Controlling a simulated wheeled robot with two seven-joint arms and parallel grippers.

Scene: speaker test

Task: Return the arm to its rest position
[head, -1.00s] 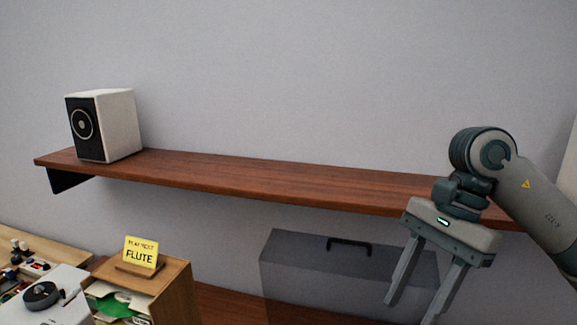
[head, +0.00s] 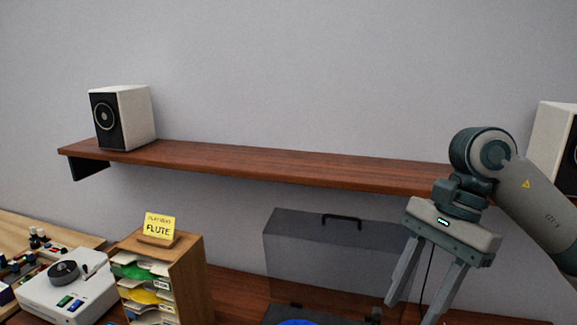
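My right gripper (head: 425,292) hangs at the right of the head view, pointing down, in front of the shelf's right part. Its two fingers are spread apart with nothing seen between them, though the tips run close to the bottom edge. The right arm comes in from the right edge. My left gripper is not in view.
A wooden wall shelf (head: 270,163) carries a white speaker (head: 124,117) at its left; another speaker (head: 556,135) shows at the right edge. Below are a grey translucent case (head: 330,255), a wooden sorter (head: 190,275) with a "FLUTE" note (head: 159,227), and a white device (head: 65,290).

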